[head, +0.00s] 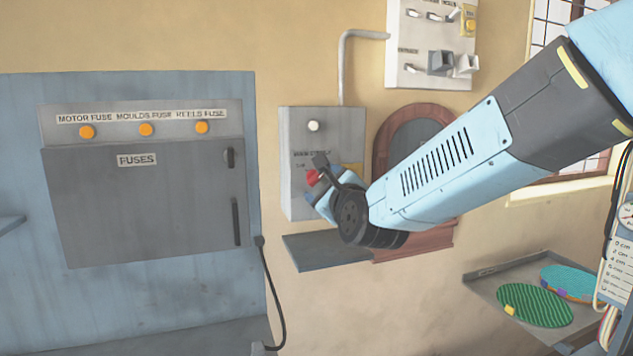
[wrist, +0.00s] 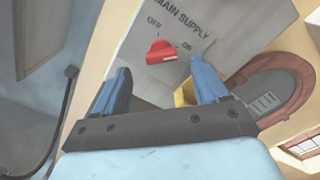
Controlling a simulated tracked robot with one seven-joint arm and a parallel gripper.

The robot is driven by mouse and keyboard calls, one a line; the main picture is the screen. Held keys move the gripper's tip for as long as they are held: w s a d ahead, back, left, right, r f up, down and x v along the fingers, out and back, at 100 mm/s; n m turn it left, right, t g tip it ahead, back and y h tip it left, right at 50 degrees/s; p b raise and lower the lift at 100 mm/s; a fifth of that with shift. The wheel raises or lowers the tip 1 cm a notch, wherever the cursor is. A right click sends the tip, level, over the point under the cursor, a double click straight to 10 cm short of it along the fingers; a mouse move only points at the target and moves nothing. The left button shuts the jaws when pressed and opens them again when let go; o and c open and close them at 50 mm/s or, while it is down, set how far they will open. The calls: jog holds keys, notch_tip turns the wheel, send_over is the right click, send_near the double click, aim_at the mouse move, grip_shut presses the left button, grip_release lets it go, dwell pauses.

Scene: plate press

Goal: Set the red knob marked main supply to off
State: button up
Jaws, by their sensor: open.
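The red knob (head: 312,177) is on the front of a grey box (head: 296,125) on the wall. In the wrist view the knob (wrist: 160,51) sits below the words MAIN SUPPLY, with OFF at its upper left and ON at its right. Its pointed end and pale mark face right, toward ON. My gripper (head: 320,182) is at the box front, close to the knob. In the wrist view its blue fingers (wrist: 161,68) are spread, with the knob between and just beyond their tips. I cannot tell whether either finger touches it.
A grey fuse cabinet (head: 150,205) with orange lamps is on the left. A dark shelf (head: 325,250) juts out below the box. An arched wooden frame (head: 412,112) is right of it. A switch panel (head: 420,72) hangs above. A tray (head: 490,285) holds round plates at lower right.

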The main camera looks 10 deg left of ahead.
aim_at(316, 179)
jog(key=shift+x, duration=2.2)
jog(key=shift+c, duration=0.2)
